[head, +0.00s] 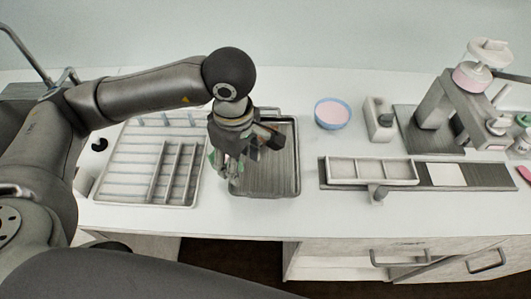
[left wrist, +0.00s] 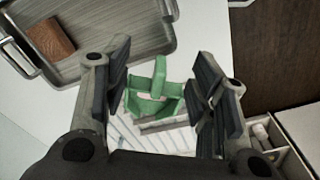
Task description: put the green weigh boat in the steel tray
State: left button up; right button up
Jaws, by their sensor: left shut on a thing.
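The green weigh boat (left wrist: 150,104) shows between the fingers of my left gripper (left wrist: 160,95) in the left wrist view. My left gripper is shut on it. In the head view, my left gripper (head: 226,165) hangs over the left edge of the steel tray (head: 285,180), and only a sliver of green shows beside the fingers. The steel tray has a ribbed floor and also shows at the top of the left wrist view (left wrist: 110,40). The weigh boat appears off to the side of the tray, not over its floor. My right gripper is not in view.
A brown block (left wrist: 50,40) lies in the tray. A white rack (head: 130,165) with a divided insert stands left of the tray. To the right are a blue bowl with pink contents (head: 332,114), a long rail with a white divided tray (head: 340,171), and a mill (head: 440,105).

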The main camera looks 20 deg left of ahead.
pick_arm(q)
jog(key=d+n, duration=0.1)
jog(key=n, duration=0.6)
jog(key=n+g+p, duration=0.1)
jog(key=n+p, duration=0.4)
jog(key=n, duration=1.2)
send_over(266, 154)
jog(key=shift+h, duration=0.3)
jog(key=f, duration=0.6)
jog(key=shift+s+f, duration=0.15)
jog(key=shift+s, duration=0.2)
jog(key=shift+w+a+f+p, duration=0.1)
jog(key=shift+w+f+p, duration=0.35)
jog(key=shift+f, duration=0.15)
notch_tip(266, 154, down, 3)
jog(key=shift+r+p, duration=0.15)
jog(key=shift+p, duration=0.75)
jog(key=shift+f, duration=0.2)
